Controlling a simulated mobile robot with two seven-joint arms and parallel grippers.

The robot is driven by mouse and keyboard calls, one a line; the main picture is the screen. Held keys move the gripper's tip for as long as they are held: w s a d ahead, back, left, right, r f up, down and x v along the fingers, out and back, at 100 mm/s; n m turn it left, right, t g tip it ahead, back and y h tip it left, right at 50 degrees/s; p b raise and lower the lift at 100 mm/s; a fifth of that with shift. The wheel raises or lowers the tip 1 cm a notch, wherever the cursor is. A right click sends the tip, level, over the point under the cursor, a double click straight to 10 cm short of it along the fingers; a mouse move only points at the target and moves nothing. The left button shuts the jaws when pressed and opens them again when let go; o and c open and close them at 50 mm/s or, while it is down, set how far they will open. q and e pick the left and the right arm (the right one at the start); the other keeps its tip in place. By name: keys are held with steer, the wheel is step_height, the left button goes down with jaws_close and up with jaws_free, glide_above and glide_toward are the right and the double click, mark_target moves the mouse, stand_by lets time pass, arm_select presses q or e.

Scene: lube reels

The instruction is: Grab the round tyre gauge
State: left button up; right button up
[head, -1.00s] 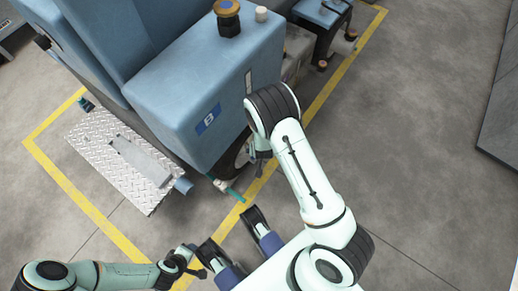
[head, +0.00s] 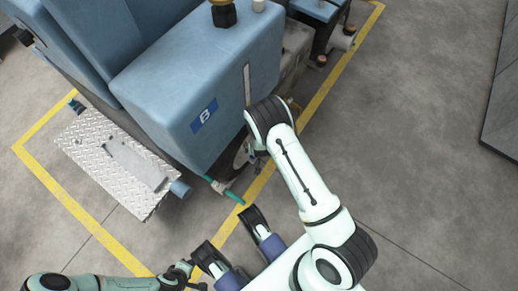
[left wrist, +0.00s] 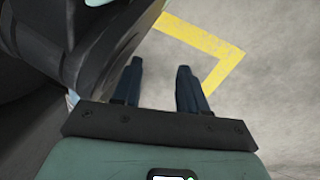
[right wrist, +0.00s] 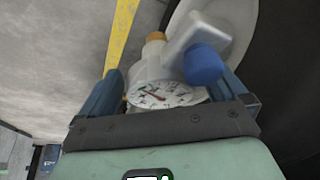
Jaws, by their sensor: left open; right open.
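The round tyre gauge (right wrist: 160,96) has a white round dial with dark and red markings and a pale body. In the right wrist view it lies between the fingers of my open right gripper (right wrist: 168,92), its dial partly hidden by the gripper's base. I cannot tell whether either finger touches it. A blue cap (right wrist: 204,64) and an orange-brown cap (right wrist: 156,36) sit beside the dial. My left gripper (left wrist: 160,82) is open and empty over the floor in the left wrist view.
A blue machine (head: 185,80) marked B stands just beyond my right gripper. A metal tread plate (head: 115,155) juts out at its left. A teal rod (head: 226,190) sticks out low at its front.

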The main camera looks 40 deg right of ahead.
steer(key=c, duration=1.3)
steer(key=shift+r, duration=0.1)
